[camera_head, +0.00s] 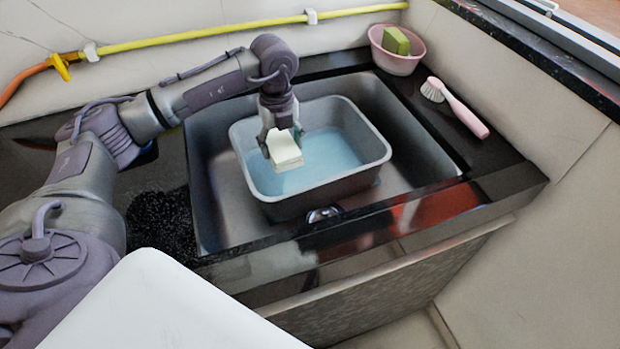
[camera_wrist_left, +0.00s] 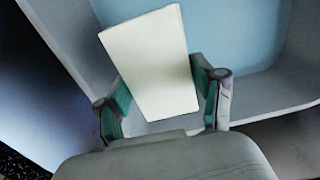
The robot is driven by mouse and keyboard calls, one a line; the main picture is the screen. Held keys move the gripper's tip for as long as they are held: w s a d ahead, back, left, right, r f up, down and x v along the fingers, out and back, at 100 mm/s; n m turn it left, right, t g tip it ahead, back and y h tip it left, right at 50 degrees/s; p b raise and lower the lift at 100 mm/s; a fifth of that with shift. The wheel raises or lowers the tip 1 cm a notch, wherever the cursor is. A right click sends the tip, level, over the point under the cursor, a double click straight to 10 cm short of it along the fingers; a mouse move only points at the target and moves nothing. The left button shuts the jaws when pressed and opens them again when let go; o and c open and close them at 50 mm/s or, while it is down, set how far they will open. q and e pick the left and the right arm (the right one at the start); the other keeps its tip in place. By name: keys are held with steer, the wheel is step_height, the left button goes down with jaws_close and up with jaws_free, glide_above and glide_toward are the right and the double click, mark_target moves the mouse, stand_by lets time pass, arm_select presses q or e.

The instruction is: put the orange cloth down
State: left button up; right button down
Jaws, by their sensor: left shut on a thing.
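My left gripper (camera_head: 283,143) is shut on a cream-white block (camera_head: 287,155), holding it over the left part of a grey basin (camera_head: 325,194) of bluish water. In the left wrist view the block (camera_wrist_left: 155,62) sits between the two green-padded fingers of the gripper (camera_wrist_left: 163,105), with the basin below it. I see no orange cloth in either view. My right gripper is not in view.
The basin stands in a sink (camera_head: 222,205) set in a dark counter. A pink bowl (camera_head: 392,64) with a green sponge (camera_head: 396,41) and a pink-handled brush (camera_head: 463,112) are at the right. A yellow pipe (camera_head: 200,35) runs along the back wall. The dark counter front is partly clear.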

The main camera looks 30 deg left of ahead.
arm_select(q)
steer(key=shift+f, duration=0.55)
glide_above(286, 183)
step_height(286, 183, down, 5)
steer(key=shift+f+b, duration=0.15)
steer(key=shift+b, duration=0.3)
step_height(286, 183, down, 4)
steer(key=shift+f+b, duration=0.1)
steer(key=shift+b, duration=0.2)
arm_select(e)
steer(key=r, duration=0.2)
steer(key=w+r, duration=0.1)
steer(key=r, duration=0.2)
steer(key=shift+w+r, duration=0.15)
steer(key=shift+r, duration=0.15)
arm_select(q)
steer(key=o, duration=0.6)
steer(key=shift+f, duration=0.1)
steer(key=shift+c, duration=0.2)
steer(key=o, duration=0.5)
steer(key=shift+c, duration=0.2)
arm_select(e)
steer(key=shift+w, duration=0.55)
